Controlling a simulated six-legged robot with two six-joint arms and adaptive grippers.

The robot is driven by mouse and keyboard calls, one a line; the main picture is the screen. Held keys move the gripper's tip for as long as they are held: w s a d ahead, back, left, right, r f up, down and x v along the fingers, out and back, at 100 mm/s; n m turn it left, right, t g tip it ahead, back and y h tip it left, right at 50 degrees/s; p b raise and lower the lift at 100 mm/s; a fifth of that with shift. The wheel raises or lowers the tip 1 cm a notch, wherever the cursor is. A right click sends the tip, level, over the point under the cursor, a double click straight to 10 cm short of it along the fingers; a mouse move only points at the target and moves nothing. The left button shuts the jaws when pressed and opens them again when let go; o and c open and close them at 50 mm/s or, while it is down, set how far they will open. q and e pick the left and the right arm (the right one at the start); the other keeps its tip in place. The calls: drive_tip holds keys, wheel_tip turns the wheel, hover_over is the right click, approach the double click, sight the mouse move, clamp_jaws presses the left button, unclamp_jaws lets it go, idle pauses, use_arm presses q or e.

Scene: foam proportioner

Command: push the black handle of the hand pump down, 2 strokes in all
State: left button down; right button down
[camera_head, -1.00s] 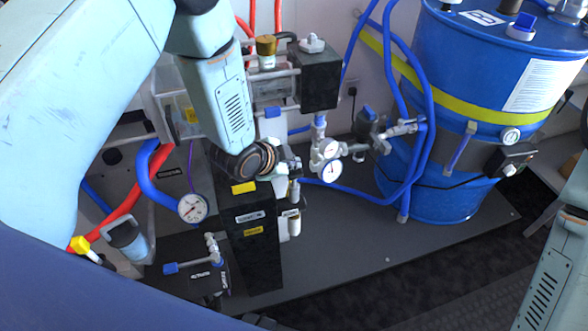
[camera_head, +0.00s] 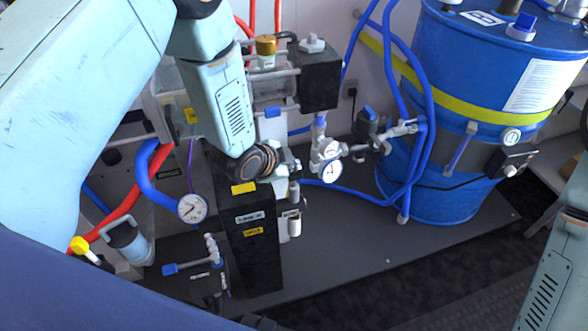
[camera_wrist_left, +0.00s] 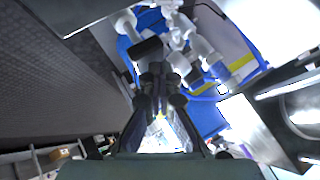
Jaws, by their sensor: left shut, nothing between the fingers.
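My left arm comes in from the left in the head view. Its wrist covers part of the pump equipment, and I cannot make out the fingertips there. In the left wrist view my left gripper (camera_wrist_left: 160,78) is shut and empty, its dark fingers converging toward the middle. A dark bar-like piece (camera_wrist_left: 146,48) shows just beyond the fingertips; it may be the pump's black handle, but I cannot tell for sure. Whether the fingers touch it is also unclear. My right gripper is not in view.
A blue drum (camera_head: 455,95) with a yellow band stands at the right. Pressure gauges (camera_head: 331,170), a black block (camera_head: 318,75), a labelled black column (camera_head: 255,260) and blue hoses (camera_head: 425,130) crowd the middle. The grey base plate (camera_head: 345,250) has bare room in front.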

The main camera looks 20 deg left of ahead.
use_arm(q)
drive_tip(key=shift+s+f+b, duration=0.1)
drive_tip(key=shift+f+b, duration=0.8)
drive_tip(key=shift+f, duration=0.5)
idle(1.1)
drive_tip(key=shift+r, duration=0.15)
drive_tip(key=shift+r+p, duration=1.85)
drive_tip(key=shift+r, duration=0.2)
wheel_tip(320, 180, up, 5)
drive_tip(key=p, duration=0.4)
